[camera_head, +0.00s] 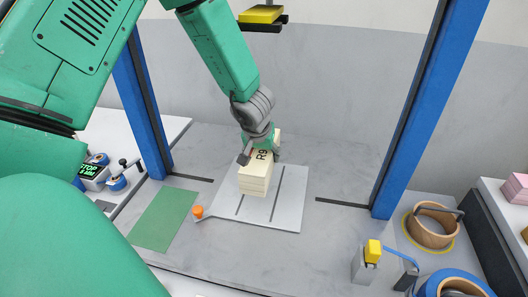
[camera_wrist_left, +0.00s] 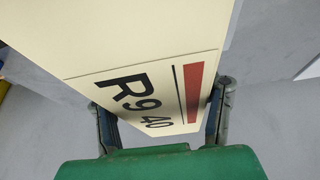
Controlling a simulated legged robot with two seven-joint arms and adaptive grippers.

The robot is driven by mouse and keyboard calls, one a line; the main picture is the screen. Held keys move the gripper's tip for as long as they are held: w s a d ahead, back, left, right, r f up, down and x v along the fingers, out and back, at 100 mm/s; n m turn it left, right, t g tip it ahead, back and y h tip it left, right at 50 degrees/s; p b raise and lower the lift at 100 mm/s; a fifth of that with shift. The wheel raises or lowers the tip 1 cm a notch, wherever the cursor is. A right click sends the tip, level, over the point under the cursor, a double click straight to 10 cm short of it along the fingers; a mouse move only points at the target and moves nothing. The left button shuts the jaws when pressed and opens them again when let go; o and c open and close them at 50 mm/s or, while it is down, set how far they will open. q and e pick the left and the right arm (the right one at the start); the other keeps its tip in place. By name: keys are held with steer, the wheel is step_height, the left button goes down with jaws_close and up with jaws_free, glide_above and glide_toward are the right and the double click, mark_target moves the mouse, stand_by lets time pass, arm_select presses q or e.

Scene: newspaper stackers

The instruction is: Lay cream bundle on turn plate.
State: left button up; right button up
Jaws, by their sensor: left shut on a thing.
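The cream bundle (camera_head: 256,180) is a stack with a top sheet marked "R9" and a red bar. My left gripper (camera_head: 260,152) is shut on its upper part, with a finger on each side. In the left wrist view the bundle (camera_wrist_left: 140,40) fills the space between the fingers of the gripper (camera_wrist_left: 165,115). The light grey turn plate (camera_head: 286,200) has dark slots and lies on the grey table. The bundle is over the plate's left part in the head view. I cannot tell whether its underside touches the plate. My right gripper is not in view.
A green mat (camera_head: 164,219) lies left of the plate, with an orange knob (camera_head: 198,211) between them. Blue posts (camera_head: 430,110) stand on both sides.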

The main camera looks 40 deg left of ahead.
arm_select(q)
step_height(320, 180, down, 3)
steer(key=shift+w+d+b, duration=0.1)
steer(key=shift+d+b, duration=0.05)
steer(key=shift+b, duration=0.7)
steer(key=shift+d+f+b, duration=0.2)
steer(key=shift+f+b, duration=0.5)
steer(key=shift+f, duration=0.75)
steer(key=shift+a+f+b, duration=0.25)
steer(key=shift+b, duration=0.1)
steer(key=shift+d, duration=0.2)
steer(key=shift+a+f+b, duration=0.15)
steer(key=shift+f+b, duration=0.15)
steer(key=shift+f, duration=0.15)
